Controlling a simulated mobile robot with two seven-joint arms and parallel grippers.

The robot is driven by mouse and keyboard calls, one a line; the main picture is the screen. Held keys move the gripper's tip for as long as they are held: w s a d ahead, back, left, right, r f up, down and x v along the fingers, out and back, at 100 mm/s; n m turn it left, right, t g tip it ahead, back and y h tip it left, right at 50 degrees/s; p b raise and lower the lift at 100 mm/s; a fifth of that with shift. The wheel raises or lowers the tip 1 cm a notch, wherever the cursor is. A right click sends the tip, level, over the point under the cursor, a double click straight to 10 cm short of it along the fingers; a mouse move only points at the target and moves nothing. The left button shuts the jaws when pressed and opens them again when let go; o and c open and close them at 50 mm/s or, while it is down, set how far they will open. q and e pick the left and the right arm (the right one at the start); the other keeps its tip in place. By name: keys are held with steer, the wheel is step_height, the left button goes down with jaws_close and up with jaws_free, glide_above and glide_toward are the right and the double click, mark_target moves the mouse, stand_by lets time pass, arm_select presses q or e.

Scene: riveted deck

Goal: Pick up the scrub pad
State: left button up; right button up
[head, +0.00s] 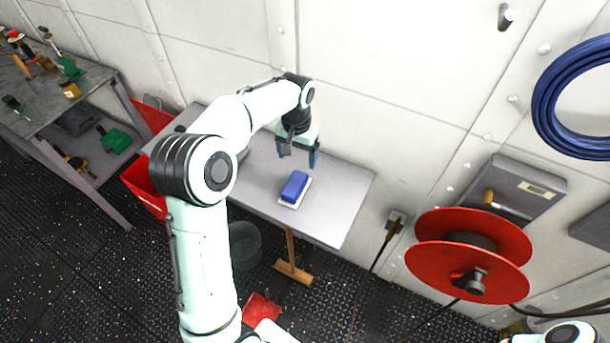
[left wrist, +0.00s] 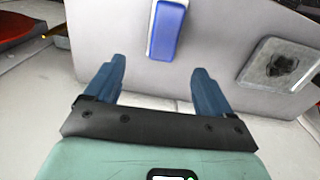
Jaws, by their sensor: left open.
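The scrub pad (head: 295,186) is a blue block with a white underside, lying on the small grey table (head: 335,205) near its front edge. In the left wrist view the scrub pad (left wrist: 167,30) shows at the top, beyond my fingertips and roughly between their lines. My left gripper (head: 300,156) is open and empty, above the table and on the wall side of the pad, apart from it. Its two blue fingers (left wrist: 158,75) also show in the left wrist view. My right gripper is not in view.
A square grey plate with a dark middle (left wrist: 279,65) lies on the table. A red hose reel (head: 440,260) and a grey box (head: 515,190) are at the right. A workbench with tools (head: 45,100) stands at the left. A dark bin (head: 245,245) is by the table.

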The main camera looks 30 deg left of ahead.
arm_select(q)
glide_above(295, 183)
steer(key=f, duration=0.7)
steer(key=shift+d+b, duration=0.3)
steer(key=shift+w+f, duration=0.1)
steer(key=shift+f, duration=0.5)
steer(key=f, duration=0.4)
steer(key=shift+s+a+f, duration=0.15)
steer(key=shift+s+a, duration=0.05)
steer(key=shift+a, duration=0.15)
steer(key=shift+f, duration=0.4)
steer(key=shift+c, duration=0.3)
steer(key=c, duration=1)
